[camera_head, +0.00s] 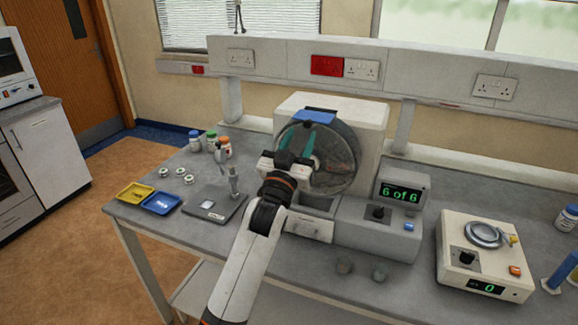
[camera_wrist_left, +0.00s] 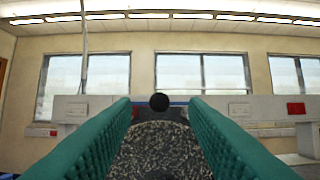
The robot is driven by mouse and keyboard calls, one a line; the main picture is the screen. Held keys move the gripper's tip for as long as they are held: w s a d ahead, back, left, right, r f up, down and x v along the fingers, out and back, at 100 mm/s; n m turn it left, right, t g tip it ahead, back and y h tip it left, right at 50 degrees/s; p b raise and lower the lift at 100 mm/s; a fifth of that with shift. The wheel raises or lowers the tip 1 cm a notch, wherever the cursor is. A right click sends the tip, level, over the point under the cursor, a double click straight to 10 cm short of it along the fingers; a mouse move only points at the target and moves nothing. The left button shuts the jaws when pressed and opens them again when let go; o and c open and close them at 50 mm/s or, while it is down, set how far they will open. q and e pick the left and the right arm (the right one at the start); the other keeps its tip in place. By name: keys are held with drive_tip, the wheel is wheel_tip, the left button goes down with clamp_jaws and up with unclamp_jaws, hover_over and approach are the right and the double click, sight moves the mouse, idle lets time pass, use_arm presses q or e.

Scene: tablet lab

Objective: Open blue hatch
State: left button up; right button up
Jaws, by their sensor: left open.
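The blue hatch (camera_head: 315,115) is a blue strip at the top of the white machine (camera_head: 345,107), above its round, clear-fronted drum (camera_head: 340,160). In the left wrist view a little of the blue (camera_wrist_left: 180,102) shows behind a round black knob (camera_wrist_left: 159,102). My left gripper (camera_head: 297,138) is in front of the drum, its green-padded fingers pointing up towards the blue hatch. The left wrist view shows the fingers (camera_wrist_left: 160,108) apart, with the black knob between their tips. I cannot tell whether they touch it. My right gripper is not in view.
A display box (camera_head: 400,190) reading "6 of 6" stands right of the drum, and a scale (camera_head: 480,265) further right. A tablet-test stand (camera_head: 215,203), yellow tray (camera_head: 135,192) and blue tray (camera_head: 161,203) are at the left.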

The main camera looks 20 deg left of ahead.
use_arm(q)
drive_tip(key=b+v, duration=0.3)
drive_tip(key=v, duration=0.7)
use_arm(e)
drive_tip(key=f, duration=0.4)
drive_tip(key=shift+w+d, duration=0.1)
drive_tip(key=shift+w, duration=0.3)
use_arm(q)
drive_tip(key=shift+r, duration=0.2)
